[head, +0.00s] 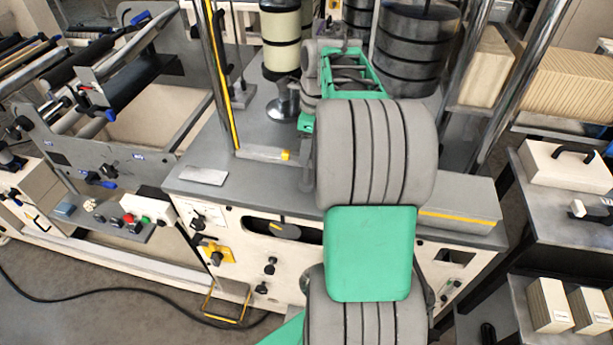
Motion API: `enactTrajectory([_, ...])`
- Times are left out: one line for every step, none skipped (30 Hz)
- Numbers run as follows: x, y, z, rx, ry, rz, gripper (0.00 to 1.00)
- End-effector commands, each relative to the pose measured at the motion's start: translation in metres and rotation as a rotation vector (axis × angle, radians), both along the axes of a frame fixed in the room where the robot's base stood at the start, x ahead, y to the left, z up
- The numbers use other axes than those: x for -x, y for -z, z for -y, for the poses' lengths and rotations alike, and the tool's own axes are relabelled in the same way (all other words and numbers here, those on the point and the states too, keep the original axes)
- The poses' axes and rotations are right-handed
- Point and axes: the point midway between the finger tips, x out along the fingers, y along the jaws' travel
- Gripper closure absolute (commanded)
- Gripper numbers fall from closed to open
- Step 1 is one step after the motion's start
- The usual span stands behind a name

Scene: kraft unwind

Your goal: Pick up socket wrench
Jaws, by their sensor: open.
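I cannot make out a socket wrench for certain. A grey bar with a yellow end (263,154) lies on the grey top of the machine (245,185), left of my arm; I cannot tell if it is a tool or part of the machine. My grey and green arm rises through the middle of the head view and reaches over the machine top. Its far end bends behind its own links, and I cannot make out the gripper's fingers. My arm hides part of the machine top and front.
A flat metal plate (203,176) lies at the machine top's left edge. A cream roll (281,42) and a stack of dark discs (415,50) stand behind. Steel posts rise on both sides. A side table (560,240) with a cream case (568,165) is at the right. A black cable (100,292) crosses the floor.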

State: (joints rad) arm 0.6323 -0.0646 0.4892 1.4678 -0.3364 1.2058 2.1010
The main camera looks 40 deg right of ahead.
Motion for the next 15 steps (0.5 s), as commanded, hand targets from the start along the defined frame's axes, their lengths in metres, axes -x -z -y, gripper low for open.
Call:
enactTrajectory([0.001,0.008,-0.002,-0.002,0.000,-0.003,0.56])
enactTrajectory([0.002,0.014,-0.003,-0.001,-0.001,-0.003,0.56])
enactTrajectory([0.001,0.021,-0.003,-0.001,-0.002,-0.001,0.56])
enactTrajectory([0.000,0.025,-0.004,-0.001,-0.002,-0.001,0.56])
enactTrajectory([0.000,0.029,-0.004,-0.001,-0.002,-0.001,0.56])
enactTrajectory([-0.001,0.033,-0.004,-0.001,-0.001,-0.001,0.56])
enactTrajectory([-0.001,0.035,-0.004,0.000,-0.001,-0.001,0.56])
enactTrajectory([-0.001,0.036,-0.004,0.001,-0.001,-0.001,0.56])
enactTrajectory([-0.001,0.036,-0.004,0.001,-0.002,0.001,0.56])
enactTrajectory([-0.001,0.036,-0.004,0.001,-0.002,0.001,0.56])
enactTrajectory([-0.001,0.036,-0.004,0.001,-0.002,0.001,0.56])
enactTrajectory([-0.001,0.036,-0.004,0.001,-0.002,0.001,0.56])
enactTrajectory([-0.001,0.036,-0.004,0.001,-0.002,0.001,0.56])
enactTrajectory([-0.001,0.036,-0.004,0.001,-0.002,0.001,0.59])
enactTrajectory([-0.001,0.036,-0.004,0.001,-0.002,0.001,0.62])
